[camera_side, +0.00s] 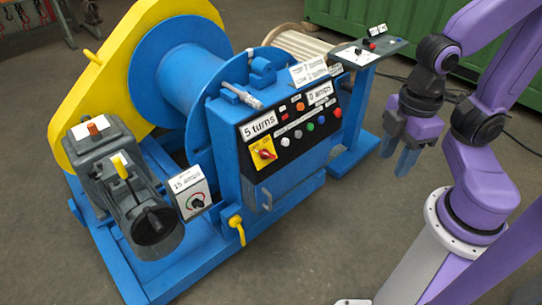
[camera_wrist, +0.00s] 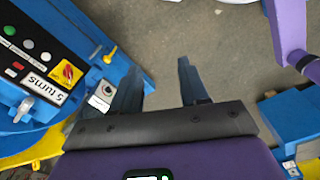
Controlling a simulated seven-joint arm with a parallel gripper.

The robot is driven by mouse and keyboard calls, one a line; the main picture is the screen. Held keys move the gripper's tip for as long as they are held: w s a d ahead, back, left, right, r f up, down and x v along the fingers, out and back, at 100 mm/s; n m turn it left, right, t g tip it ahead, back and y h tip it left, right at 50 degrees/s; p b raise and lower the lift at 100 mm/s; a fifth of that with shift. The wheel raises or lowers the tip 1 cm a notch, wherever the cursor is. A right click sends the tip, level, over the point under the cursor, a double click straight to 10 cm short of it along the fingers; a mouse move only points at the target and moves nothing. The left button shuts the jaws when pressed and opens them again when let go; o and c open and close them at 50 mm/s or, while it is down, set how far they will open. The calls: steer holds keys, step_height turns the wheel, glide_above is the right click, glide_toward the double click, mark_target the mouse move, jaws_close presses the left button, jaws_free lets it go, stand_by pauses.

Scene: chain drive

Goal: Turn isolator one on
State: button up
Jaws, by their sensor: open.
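A red rotary switch on a yellow square plate (camera_side: 264,154) sits at the lower left of the black control panel on the blue machine. It looks like an isolator, but I cannot read a number on it. Its red handle lies roughly level in the side view, and I cannot tell its setting. The switch also shows at the left of the wrist view (camera_wrist: 68,73). My gripper (camera_side: 394,162) is open and empty, to the right of the panel and clear of it. Its two fingers (camera_wrist: 158,70) point over bare floor in the wrist view.
The panel carries several coloured buttons (camera_side: 309,127) and a "5 turns" display (camera_side: 258,126). A "15 amps" dial box (camera_side: 194,200) and a yellow lever (camera_side: 237,229) are lower left. A blue stand (camera_side: 352,115) with small controls rises behind.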

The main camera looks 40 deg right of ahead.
steer(key=w+a+f+t+y, duration=0.1)
steer(key=w+a+f, duration=0.25)
steer(key=w, duration=0.25)
steer(key=w+a+f+m+t+y, duration=0.1)
steer(key=w+a+f, duration=0.1)
steer(key=w+f, duration=0.3)
steer(key=w+a+f+t+y, duration=0.1)
steer(key=w+a+f+t, duration=0.15)
steer(key=w, duration=0.35)
steer(key=m+t+h, duration=0.1)
steer(key=t, duration=0.9)
glide_toward(270, 155)
steer(key=x, duration=0.9)
steer(key=shift+w+a, duration=0.15)
steer(key=shift+w, duration=0.1)
jaws_close()
